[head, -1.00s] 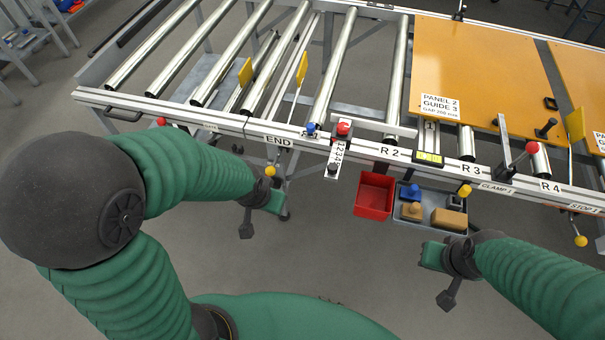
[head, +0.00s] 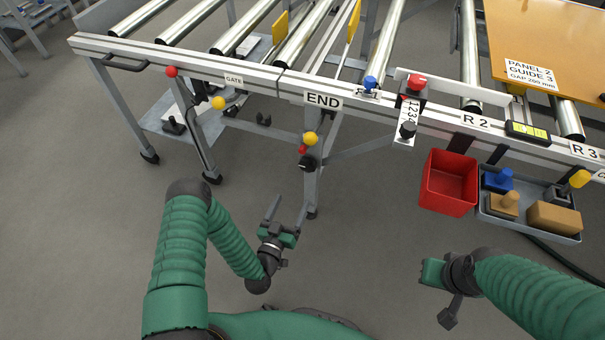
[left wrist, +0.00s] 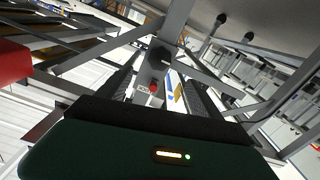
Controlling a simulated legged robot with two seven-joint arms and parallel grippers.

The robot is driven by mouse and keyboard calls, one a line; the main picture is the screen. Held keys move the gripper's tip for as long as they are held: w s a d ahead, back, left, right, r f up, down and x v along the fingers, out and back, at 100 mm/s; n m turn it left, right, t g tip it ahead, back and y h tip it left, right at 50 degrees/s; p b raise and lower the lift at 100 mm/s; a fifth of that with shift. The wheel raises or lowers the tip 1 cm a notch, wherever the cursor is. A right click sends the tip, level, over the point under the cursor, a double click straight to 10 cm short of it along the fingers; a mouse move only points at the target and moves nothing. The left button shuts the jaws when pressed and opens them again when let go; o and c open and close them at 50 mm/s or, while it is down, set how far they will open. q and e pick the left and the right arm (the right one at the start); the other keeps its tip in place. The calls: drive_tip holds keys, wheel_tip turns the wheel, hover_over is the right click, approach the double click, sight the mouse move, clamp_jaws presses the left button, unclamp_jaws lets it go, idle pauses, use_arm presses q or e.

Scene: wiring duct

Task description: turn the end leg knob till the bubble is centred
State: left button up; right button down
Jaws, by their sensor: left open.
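The black end leg knob (head: 307,163) sits on the leg below the END label (head: 323,100), with a small red part just above it. My left gripper (head: 286,211) is open and empty, below and a little left of the knob, its two fingers pointing up towards the leg and apart from the knob. In the left wrist view the leg (left wrist: 150,68) shows between the dark fingers. The level (head: 528,132) with a yellow-green vial is on the rail between R 2 and R 3; its bubble is too small to make out. My right gripper (head: 436,273) is at lower right, away from the rail.
A yellow ball (head: 310,138) sticks out just above the knob. A red bin (head: 448,183) and a grey tray (head: 530,222) with several blocks hang right of the leg. Another leg (head: 195,140) stands left. The floor around my left gripper is clear.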

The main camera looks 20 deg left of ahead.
sight(306, 169)
use_arm(q)
drive_tip(key=w+b, duration=0.2)
drive_tip(key=w, duration=0.5)
drive_tip(key=w+b, duration=0.3)
drive_tip(key=w, duration=0.4)
drive_tip(key=shift+d+f, duration=0.15)
drive_tip(key=shift+f, duration=0.05)
drive_tip(key=shift+w+r, duration=0.15)
drive_tip(key=shift+w, duration=0.25)
drive_tip(key=c, duration=1.4)
